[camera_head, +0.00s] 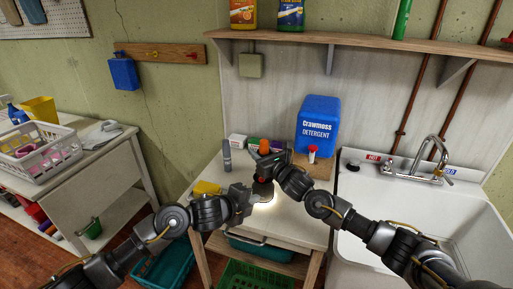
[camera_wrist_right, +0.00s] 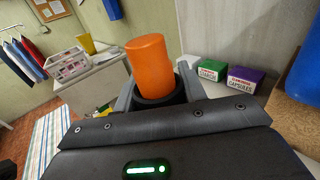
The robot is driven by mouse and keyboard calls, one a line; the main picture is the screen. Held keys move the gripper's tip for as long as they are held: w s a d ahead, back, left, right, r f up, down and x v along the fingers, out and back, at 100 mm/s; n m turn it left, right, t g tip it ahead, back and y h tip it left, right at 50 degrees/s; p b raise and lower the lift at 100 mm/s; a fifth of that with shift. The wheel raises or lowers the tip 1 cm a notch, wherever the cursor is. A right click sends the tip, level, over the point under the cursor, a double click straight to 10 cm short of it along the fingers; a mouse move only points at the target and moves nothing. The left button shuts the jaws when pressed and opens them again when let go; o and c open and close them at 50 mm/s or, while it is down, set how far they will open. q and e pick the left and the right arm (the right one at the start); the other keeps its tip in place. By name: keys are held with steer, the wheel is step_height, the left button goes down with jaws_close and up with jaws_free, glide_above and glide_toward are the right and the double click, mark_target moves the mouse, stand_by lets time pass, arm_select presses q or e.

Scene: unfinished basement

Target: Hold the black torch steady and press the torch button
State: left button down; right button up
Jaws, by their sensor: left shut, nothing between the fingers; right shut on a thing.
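My right gripper (camera_head: 270,163) is shut on the black torch (camera_head: 262,176), above the worktable. The torch is upright, with an orange end on top. In the right wrist view the torch's orange end (camera_wrist_right: 149,62) and a black collar stand between the fingers. A small red spot shows on the torch's side in the head view. My left gripper (camera_head: 250,196) is shut and empty, at the left of the torch's lower part. I cannot tell whether its tips touch the torch. A bright patch of light lies on the tabletop below the torch.
A blue detergent jug (camera_head: 319,127) stands behind on the worktable (camera_head: 291,215). A grey cylinder (camera_head: 227,156), small boxes (camera_wrist_right: 211,70) and a yellow item (camera_head: 206,188) are near the torch. The sink (camera_head: 470,215) is at right. A white basket (camera_head: 40,153) stands on the left bench.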

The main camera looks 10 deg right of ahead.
steer(key=o, duration=1.2)
steer(key=shift+o, duration=0.2)
